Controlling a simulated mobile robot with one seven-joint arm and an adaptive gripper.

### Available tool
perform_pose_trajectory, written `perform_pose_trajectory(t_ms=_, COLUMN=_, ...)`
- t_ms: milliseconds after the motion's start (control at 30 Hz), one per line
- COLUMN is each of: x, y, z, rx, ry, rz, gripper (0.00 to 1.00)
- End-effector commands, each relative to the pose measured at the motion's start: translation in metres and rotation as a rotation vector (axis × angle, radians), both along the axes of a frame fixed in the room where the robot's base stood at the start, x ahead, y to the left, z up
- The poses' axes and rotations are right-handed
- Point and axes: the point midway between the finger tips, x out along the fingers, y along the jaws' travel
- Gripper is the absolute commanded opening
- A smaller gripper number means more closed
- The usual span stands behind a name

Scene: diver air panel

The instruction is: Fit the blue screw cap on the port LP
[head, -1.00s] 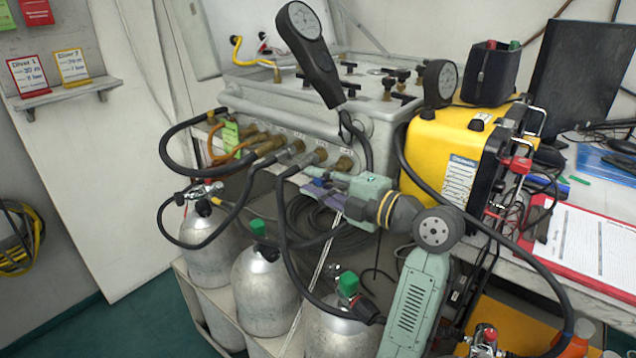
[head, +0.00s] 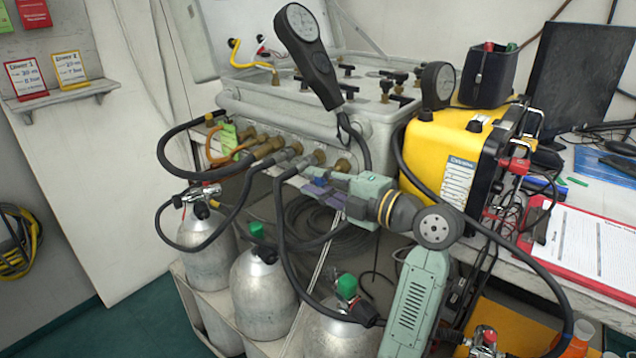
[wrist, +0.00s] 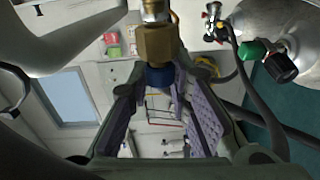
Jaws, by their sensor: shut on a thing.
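The blue screw cap (wrist: 160,77) is between my gripper's purple-padded fingers (wrist: 168,105) in the wrist view. It sits right at the end of a brass port fitting (wrist: 155,44), in line with it and seemingly touching. I cannot tell whether its thread is engaged. In the head view my gripper (head: 322,188) is shut on the cap (head: 320,181), just below the front row of ports. The rightmost brass port (head: 343,165) is just above the gripper. Port labels are too small to read, so I cannot confirm which is LP.
Black hoses (head: 281,215) hang from the panel (head: 300,118) beside my gripper. Gas cylinders (head: 262,295) stand below. A yellow case (head: 438,150) is close on the right, with a hose looping past my arm. A handheld gauge (head: 308,50) leans over the panel.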

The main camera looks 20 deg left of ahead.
Motion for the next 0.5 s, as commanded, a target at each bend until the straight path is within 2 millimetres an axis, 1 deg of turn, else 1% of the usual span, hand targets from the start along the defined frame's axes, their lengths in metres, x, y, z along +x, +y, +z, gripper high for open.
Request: perform_pose_trajectory(t_ms=500, x=0.0110, y=-0.0076, z=0.0000, rx=0.004, ry=0.002, rz=-0.013, gripper=0.00)
